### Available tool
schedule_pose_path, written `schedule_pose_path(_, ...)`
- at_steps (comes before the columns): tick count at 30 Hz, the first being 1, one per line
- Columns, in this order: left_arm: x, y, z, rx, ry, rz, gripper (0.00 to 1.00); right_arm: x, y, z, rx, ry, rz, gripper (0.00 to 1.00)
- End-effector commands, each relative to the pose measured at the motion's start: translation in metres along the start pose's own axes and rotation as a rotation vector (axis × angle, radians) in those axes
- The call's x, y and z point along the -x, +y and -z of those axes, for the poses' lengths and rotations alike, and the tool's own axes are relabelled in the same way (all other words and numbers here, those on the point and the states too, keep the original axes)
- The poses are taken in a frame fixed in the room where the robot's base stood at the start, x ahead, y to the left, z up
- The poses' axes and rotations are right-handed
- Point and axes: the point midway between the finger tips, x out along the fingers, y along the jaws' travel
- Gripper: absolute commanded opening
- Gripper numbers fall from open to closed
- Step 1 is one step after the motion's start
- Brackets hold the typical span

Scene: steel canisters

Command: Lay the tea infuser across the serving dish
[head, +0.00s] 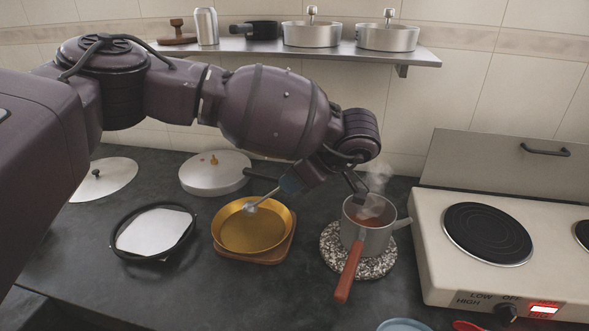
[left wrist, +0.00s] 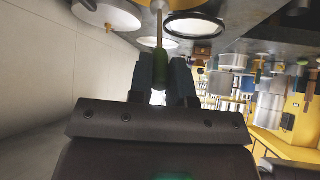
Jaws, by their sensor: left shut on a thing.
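My left gripper (head: 290,186) is shut on the tea infuser (head: 251,207), a thin metal rod with a small silver head. In the left wrist view the fingers (left wrist: 162,78) close on the infuser's green grip, and its rod (left wrist: 159,28) runs away toward the top of the picture. The serving dish looks to be the round golden dish (head: 250,236) on a wooden board (head: 268,256). The infuser's head is over the back part of this dish, with the rod slanting up to the right. I cannot tell whether it touches the dish. My right gripper is out of view.
A steaming saucepan (head: 366,240) with a red handle stands on a speckled mat (head: 330,254) to the right. Beyond it is a hob (head: 505,277) with a lit red display. A shelf (head: 270,47) hangs behind.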

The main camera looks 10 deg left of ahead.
Motion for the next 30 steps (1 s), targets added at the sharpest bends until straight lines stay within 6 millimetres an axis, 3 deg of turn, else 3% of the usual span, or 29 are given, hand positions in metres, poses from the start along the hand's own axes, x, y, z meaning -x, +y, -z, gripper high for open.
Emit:
schedule_pose_path(9, -0.02, 0.0, -0.018, -0.002, -0.001, 0.003, 0.0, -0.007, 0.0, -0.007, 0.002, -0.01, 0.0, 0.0)
schedule_pose_path(23, -0.022, 0.0, -0.02, 0.001, 0.0, 0.0, 0.0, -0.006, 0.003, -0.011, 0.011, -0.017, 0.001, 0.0)
schedule_pose_path(24, -0.022, 0.0, -0.02, 0.001, 0.0, 0.0, 0.23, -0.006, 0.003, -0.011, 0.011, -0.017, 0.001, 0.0)
schedule_pose_path(29, -0.022, 0.0, -0.02, 0.001, 0.0, 0.0, 0.47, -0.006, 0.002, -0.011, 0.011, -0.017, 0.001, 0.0)
schedule_pose_path(30, -0.022, 0.0, -0.02, 0.001, 0.0, 0.0, 0.48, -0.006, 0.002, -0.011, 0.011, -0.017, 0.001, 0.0)
